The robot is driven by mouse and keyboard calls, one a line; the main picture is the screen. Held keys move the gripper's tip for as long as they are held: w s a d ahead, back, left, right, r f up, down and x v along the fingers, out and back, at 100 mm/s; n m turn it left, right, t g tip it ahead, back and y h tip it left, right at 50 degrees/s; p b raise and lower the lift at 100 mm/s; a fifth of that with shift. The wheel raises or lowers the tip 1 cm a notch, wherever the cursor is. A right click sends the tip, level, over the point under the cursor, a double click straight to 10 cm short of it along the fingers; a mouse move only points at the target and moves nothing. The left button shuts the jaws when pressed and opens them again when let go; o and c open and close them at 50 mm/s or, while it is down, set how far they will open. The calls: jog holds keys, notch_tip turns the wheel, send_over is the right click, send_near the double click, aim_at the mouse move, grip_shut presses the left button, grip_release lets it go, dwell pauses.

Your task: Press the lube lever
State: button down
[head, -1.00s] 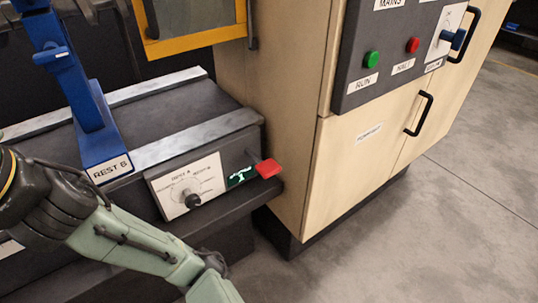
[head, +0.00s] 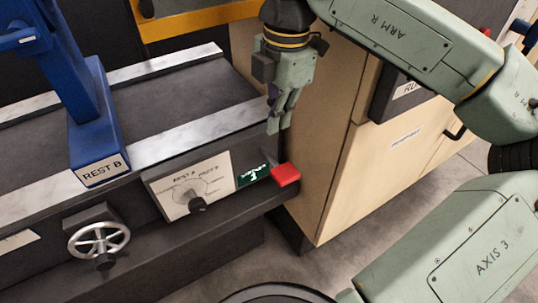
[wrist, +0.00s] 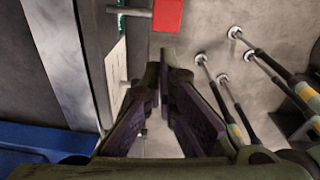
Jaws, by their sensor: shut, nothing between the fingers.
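My gripper (head: 274,125) is shut and empty, pointing down. In the head view it appears above the lever, apart from it. The fingertips (wrist: 166,62) come together in the wrist view below the lever.
A selector dial plate (head: 190,184) is left of the display. A handwheel (head: 99,239) and the blue REST B post (head: 98,148) are further left. The wooden cabinet (head: 330,170) stands close on the right. Several rods (wrist: 233,70) show right in the wrist view.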

jog(key=shift+w+d+r+m+h, duration=0.15)
jog(key=shift+d+m+h, duration=0.3)
jog(key=shift+d, duration=0.8)
jog(key=p, duration=0.3)
send_near(287, 174)
notch_tip(287, 174, down, 7)
